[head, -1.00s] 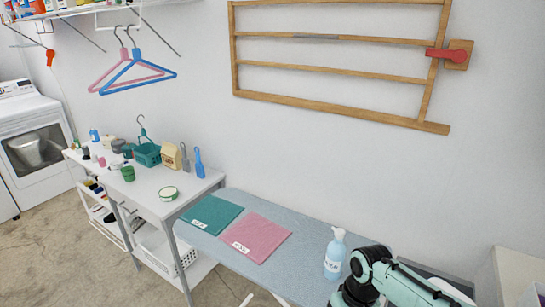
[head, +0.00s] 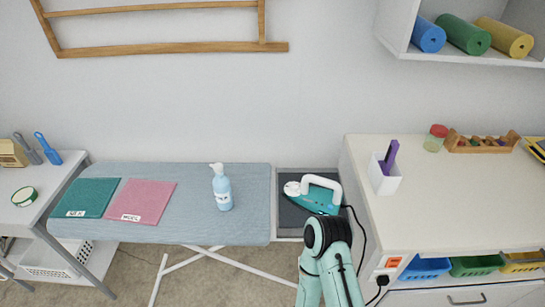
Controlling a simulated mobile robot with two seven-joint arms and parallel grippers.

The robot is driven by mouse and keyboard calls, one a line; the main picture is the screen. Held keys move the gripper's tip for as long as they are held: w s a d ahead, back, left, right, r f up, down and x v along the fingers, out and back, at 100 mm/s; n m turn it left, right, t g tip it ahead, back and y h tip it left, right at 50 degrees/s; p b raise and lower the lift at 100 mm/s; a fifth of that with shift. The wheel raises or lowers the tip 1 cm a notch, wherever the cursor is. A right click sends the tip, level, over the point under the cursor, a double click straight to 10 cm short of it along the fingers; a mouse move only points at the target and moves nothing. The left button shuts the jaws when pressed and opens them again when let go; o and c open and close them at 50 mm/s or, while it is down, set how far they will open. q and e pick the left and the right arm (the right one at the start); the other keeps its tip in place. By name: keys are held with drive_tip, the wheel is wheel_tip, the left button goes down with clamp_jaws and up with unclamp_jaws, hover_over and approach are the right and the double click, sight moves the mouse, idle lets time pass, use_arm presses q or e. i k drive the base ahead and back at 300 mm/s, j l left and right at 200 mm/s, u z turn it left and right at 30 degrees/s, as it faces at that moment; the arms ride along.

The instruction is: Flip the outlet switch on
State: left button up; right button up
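The outlet (head: 382,278) is on the front face at the left end of the white counter unit, low in the head view. It has an orange-red switch (head: 394,262) at its top and a black plug (head: 382,281) with a cord below. The switch is small, and I cannot tell its position. A bent part of one of my arms rises from the bottom edge, left of the outlet and apart from it in the picture. Neither of my grippers shows in the head view.
A teal and white iron (head: 315,194) stands on a dark rest at the ironing board's (head: 245,200) right end, its cord running down by the counter. A spray bottle (head: 222,188) stands on the board. The counter (head: 430,215) holds a white holder (head: 384,178). Coloured bins (head: 475,266) sit below.

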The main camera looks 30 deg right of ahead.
sight(393, 261)
drive_tip(key=z, duration=2.5)
